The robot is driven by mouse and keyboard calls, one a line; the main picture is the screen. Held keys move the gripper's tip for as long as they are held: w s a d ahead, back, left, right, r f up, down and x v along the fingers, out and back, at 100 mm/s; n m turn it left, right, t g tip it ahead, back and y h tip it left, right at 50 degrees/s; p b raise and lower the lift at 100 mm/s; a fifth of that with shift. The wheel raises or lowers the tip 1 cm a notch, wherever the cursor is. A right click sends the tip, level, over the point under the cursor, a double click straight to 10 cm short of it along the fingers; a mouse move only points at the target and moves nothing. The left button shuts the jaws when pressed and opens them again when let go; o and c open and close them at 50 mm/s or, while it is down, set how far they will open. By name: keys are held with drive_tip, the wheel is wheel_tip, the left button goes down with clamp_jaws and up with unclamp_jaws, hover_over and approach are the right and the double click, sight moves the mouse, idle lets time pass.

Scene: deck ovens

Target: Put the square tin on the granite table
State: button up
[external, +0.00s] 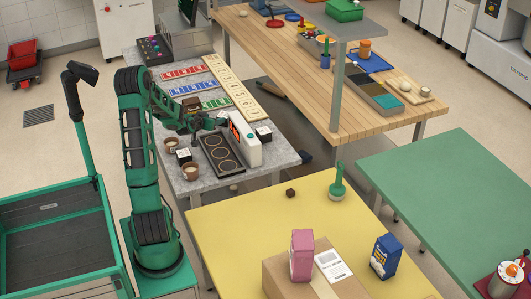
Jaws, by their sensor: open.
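The granite table (204,180) is the grey speckled table at the centre left. My green arm reaches over it, and my gripper (219,121) is open above its middle, just left of a white device with an orange display (243,142). I see nothing between the fingers, though they are small here. I cannot pick out the square tin with certainty. A small dark brown cube (290,193) lies on the yellow table (240,225). A brown box-like thing (191,103) is partly hidden behind my arm on the granite table.
The granite table also holds a black tray with round rings (221,155), two brown cups (190,172), small black-and-white boxes (264,134), coloured strips (186,73) and a numbered board (232,90). A wooden table with a raised shelf stands behind. The front right granite corner is clear.

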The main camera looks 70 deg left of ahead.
drive_tip(key=shift+v, duration=1.5)
